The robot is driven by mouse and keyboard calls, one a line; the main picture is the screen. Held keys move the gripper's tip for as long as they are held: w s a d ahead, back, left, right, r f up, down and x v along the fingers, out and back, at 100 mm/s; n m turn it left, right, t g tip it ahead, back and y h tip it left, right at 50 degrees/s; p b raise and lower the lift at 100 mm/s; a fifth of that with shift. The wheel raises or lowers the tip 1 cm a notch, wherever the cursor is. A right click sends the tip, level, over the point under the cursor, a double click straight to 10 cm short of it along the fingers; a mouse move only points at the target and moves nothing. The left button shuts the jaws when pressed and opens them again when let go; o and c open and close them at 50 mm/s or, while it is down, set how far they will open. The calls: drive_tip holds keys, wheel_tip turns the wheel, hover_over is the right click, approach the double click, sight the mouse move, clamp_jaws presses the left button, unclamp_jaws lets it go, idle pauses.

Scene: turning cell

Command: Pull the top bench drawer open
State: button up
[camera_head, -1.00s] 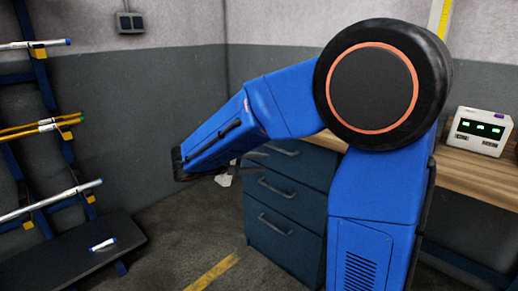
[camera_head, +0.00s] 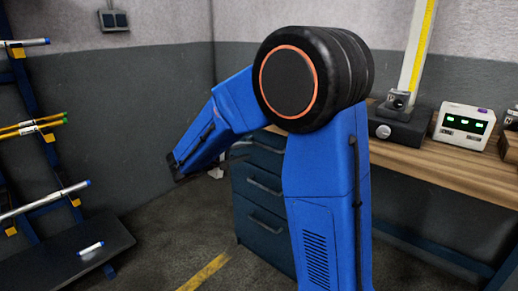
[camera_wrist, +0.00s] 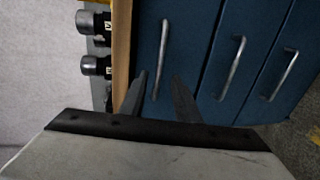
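The blue drawer cabinet stands under the wooden bench. In the wrist view it appears turned on its side, with the top drawer (camera_wrist: 178,45) nearest the wooden edge. Its silver bar handle (camera_wrist: 161,58) runs up the picture. My gripper (camera_wrist: 158,84) is open, its two dark fingers spread on either side of the lower part of this handle. Whether they touch it I cannot tell. In the head view the top drawer (camera_head: 262,146) is partly hidden behind my blue arm, and the fingers are not clear. The drawer looks shut.
Two lower drawers show handles in the head view, the middle one (camera_head: 264,186) and the bottom one (camera_head: 266,222). The wooden bench top (camera_head: 455,170) carries a white box with green displays (camera_head: 464,124). A rack (camera_head: 70,250) stands left; floor before the drawers is clear.

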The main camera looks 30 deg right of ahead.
sight(263, 147)
drive_tip(key=x, duration=0.8)
drive_tip(key=shift+w+d, duration=0.1)
drive_tip(key=shift+d, duration=0.25)
clamp_jaws()
